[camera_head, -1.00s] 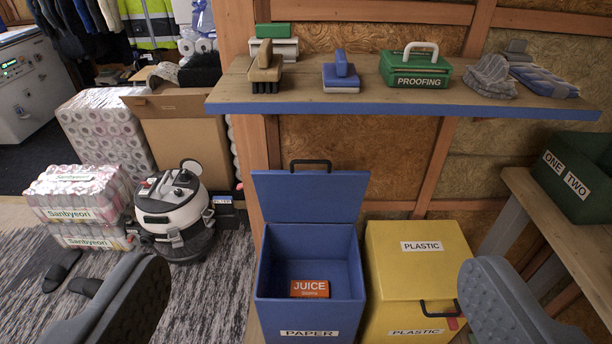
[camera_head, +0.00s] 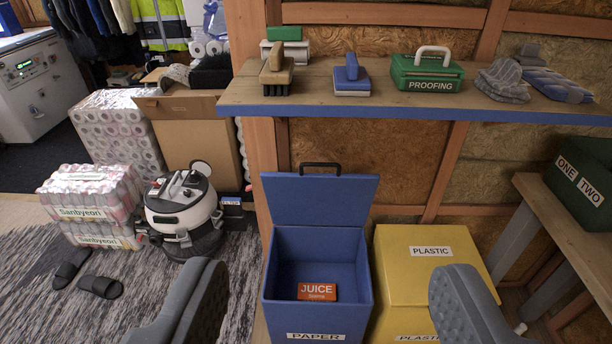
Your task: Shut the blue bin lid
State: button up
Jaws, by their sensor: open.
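The blue bin (camera_head: 316,250), labelled PAPER, stands on the floor at the lower middle. Its blue lid (camera_head: 318,200) is raised upright at the back, with a black handle on its top edge. An orange JUICE box (camera_head: 317,291) lies inside the bin. My gripper (camera_head: 322,290) is open and empty, one finger at the lower left and one at the lower right, with the bin between them in the picture. It does not appear to touch the bin or lid.
A yellow PLASTIC bin (camera_head: 418,270) stands close on the right, its lid closed. A wooden shelf (camera_head: 420,100) with brushes and a green PROOFING box (camera_head: 427,72) overhangs behind. A vacuum cleaner (camera_head: 184,210) and wrapped packs (camera_head: 92,200) stand left. Grey rug floor lies front left.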

aim_at(338, 199)
jog(key=z, duration=2.45)
jog(key=k, duration=1.15)
jog(key=u, duration=2)
jog(key=i, duration=1)
jog(key=z, duration=0.1)
